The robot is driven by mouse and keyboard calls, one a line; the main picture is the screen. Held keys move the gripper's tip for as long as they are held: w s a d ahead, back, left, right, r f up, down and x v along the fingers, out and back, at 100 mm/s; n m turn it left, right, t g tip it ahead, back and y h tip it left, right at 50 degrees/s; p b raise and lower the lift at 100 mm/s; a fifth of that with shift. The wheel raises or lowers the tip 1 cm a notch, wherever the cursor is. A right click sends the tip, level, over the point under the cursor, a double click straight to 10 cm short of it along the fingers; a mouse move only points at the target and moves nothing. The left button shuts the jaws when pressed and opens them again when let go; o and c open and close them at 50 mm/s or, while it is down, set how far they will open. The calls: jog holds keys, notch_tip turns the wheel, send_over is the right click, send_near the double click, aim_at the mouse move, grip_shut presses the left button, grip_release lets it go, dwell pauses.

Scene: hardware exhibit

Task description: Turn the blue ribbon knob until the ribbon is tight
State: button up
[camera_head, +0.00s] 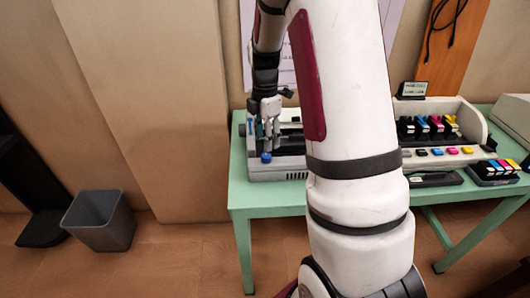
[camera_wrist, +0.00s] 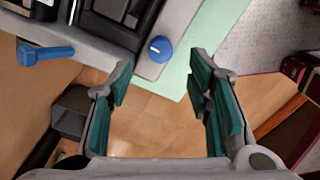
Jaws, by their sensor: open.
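The blue round knob (camera_wrist: 158,48) with a white mark sits on the corner of the grey machine (camera_wrist: 178,22) in the wrist view. In the head view this knob (camera_head: 266,157) is at the machine's (camera_head: 278,174) front left. My gripper (camera_wrist: 163,60) is open and empty. Its two teal-padded fingers are spread wide, and the knob appears between their tips. I cannot tell the depth gap between them. In the head view my gripper (camera_head: 268,128) is over the machine, just behind the knob and partly lost against it.
A blue lever (camera_wrist: 45,53) sticks out from the machine's side. The machine stands on a green table (camera_head: 258,197). An ink cartridge display (camera_head: 447,122) stands to the right, behind my arm. A grey bin (camera_head: 100,222) stands on the floor at left.

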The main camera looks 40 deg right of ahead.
aim_at(266, 155)
notch_tip(266, 155, down, 6)
jog(key=shift+s+f, duration=0.1)
jog(key=shift+f, duration=0.05)
dwell(0.3)
grip_shut()
